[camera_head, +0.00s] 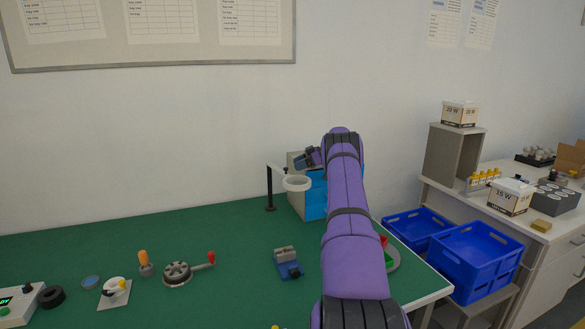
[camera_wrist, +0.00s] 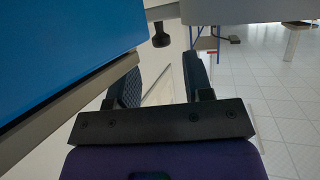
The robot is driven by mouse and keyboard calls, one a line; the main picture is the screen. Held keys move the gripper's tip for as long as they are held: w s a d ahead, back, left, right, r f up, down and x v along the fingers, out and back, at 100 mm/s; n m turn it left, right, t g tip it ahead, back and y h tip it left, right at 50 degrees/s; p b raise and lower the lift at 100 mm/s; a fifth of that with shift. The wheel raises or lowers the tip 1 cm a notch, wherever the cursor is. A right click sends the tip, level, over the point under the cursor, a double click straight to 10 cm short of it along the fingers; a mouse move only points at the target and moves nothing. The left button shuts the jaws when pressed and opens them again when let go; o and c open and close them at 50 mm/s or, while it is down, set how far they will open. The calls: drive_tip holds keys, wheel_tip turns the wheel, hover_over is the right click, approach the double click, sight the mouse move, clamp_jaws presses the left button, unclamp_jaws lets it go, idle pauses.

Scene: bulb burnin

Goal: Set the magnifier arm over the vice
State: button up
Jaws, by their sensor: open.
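The magnifier has a black post (camera_head: 269,188) on the green bench and a white arm ending in a white ring (camera_head: 297,188). The ring hangs in front of a grey and blue box. The blue vice with grey jaws (camera_head: 287,262) sits on the bench nearer me; the ring appears behind it, not above it. My gripper (camera_head: 309,158) is just above and behind the ring in the picture, partly hidden by my purple arm. In the wrist view my gripper (camera_wrist: 160,80) is open with nothing between its fingers. A black knob (camera_wrist: 161,38) under a pale part shows beyond them; I cannot tell whether it belongs to the magnifier.
The grey and blue box (camera_head: 315,203) stands close beside my gripper; a large blue surface (camera_wrist: 60,50) fills the wrist view's left. A crank with red handle (camera_head: 178,272) and small parts lie left on the bench (camera_head: 215,235). Blue crates (camera_head: 475,258) stand right.

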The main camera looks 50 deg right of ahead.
drive_tip(key=v, duration=0.7)
drive_tip(key=shift+r, duration=0.15)
idle(0.3)
